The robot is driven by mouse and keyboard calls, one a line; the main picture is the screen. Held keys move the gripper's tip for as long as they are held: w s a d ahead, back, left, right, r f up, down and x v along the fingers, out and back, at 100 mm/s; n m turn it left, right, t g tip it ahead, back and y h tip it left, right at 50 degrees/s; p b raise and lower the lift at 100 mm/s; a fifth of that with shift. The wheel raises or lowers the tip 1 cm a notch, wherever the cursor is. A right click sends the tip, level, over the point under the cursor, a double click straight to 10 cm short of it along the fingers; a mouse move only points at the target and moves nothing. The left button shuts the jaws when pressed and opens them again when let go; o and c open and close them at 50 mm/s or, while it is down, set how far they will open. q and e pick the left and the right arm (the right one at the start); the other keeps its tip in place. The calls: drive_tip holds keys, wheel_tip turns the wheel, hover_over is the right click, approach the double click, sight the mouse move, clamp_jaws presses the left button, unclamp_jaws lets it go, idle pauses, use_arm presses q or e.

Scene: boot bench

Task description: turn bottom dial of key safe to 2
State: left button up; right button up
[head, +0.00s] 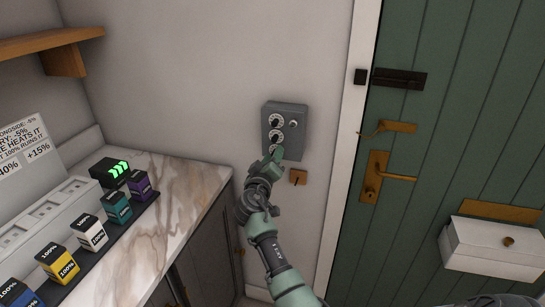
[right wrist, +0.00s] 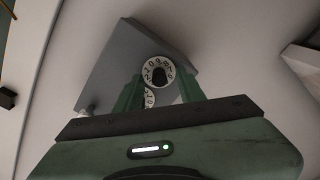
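The key safe (head: 298,112) is a grey box on the wall left of the door, with white number dials stacked down its left side and a small knob at its upper right. My right gripper (head: 273,157) is at its lower left and hides the bottom dial in the head view. In the right wrist view the key safe (right wrist: 122,62) appears turned over, and the bottom dial (right wrist: 158,72) shows with its black centre knob between my spread, apparently empty fingers. Another dial (right wrist: 149,97) is partly hidden behind my gripper. The set number is too small to tell. My left gripper is out of view.
A small wooden plate (head: 298,177) with a hook is just below the key safe. The green door (head: 450,110) with brass handles is to the right. A marble counter (head: 190,180) with several coloured boxes is to the left.

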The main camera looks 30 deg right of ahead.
drive_tip(key=shift+c, duration=0.2)
clamp_jaws()
drive_tip(key=shift+n, duration=0.4)
drive_tip(key=shift+n+p, duration=0.85)
drive_tip(key=shift+n, duration=2.25)
drive_tip(key=shift+f, duration=0.1)
drive_tip(key=shift+o, duration=0.2)
unclamp_jaws()
